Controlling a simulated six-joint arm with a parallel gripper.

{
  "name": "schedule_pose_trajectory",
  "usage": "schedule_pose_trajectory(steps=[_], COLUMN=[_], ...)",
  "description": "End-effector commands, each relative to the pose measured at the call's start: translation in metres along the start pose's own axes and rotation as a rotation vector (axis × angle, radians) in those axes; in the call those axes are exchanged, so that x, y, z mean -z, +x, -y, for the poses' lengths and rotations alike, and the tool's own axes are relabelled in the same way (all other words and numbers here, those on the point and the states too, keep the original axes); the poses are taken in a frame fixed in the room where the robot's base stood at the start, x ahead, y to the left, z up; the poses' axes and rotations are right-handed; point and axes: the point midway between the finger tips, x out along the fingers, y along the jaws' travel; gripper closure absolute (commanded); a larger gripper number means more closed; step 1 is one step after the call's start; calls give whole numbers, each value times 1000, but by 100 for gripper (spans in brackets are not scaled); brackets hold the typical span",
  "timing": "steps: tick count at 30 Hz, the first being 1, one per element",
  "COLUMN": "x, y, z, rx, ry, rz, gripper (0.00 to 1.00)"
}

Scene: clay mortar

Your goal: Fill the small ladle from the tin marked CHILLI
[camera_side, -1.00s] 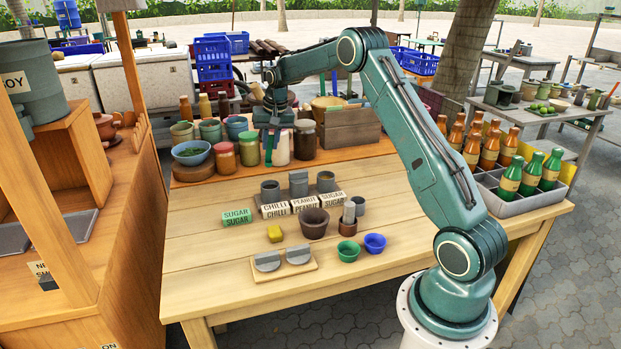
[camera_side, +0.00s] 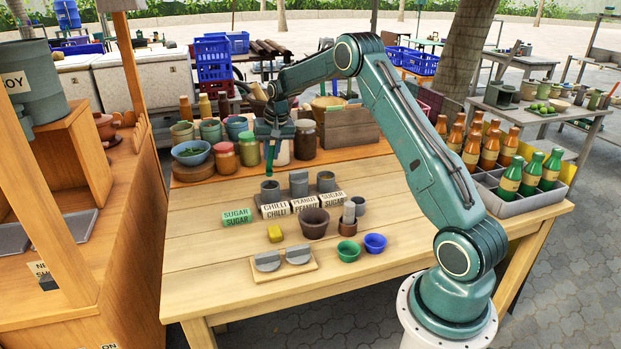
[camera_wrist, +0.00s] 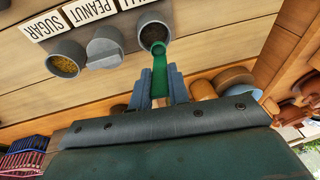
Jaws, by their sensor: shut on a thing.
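My gripper (camera_side: 274,133) is shut on the handle of the small green ladle (camera_side: 270,160), which hangs down toward the CHILLI tin (camera_side: 269,192). In the wrist view my gripper (camera_wrist: 160,88) holds the ladle (camera_wrist: 160,68) between its fingers, and the ladle's head overlaps the near rim of the CHILLI tin (camera_wrist: 153,28). That tin is grey and open, with dark contents. I cannot tell whether the ladle touches the tin, or what the ladle holds. The CHILLI label (camera_side: 275,210) stands in front of the tin.
A closed grey tin (camera_side: 298,182) stands beside it at the PEANUT label, and an open tin (camera_side: 325,183) at the SUGAR label. A brown mortar (camera_side: 313,224) is in front. Jars and bowls line the wooden shelf (camera_side: 210,178) behind. The table's left front is clear.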

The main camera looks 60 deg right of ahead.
Motion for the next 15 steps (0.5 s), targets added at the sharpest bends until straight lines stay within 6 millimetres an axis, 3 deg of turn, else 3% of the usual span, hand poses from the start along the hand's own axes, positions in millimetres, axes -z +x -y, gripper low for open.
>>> schedule_pose_trajectory(steps=[15], x=[-7], y=[33], z=[-4], rx=[-1], ry=[0], rz=[2], gripper=[100])
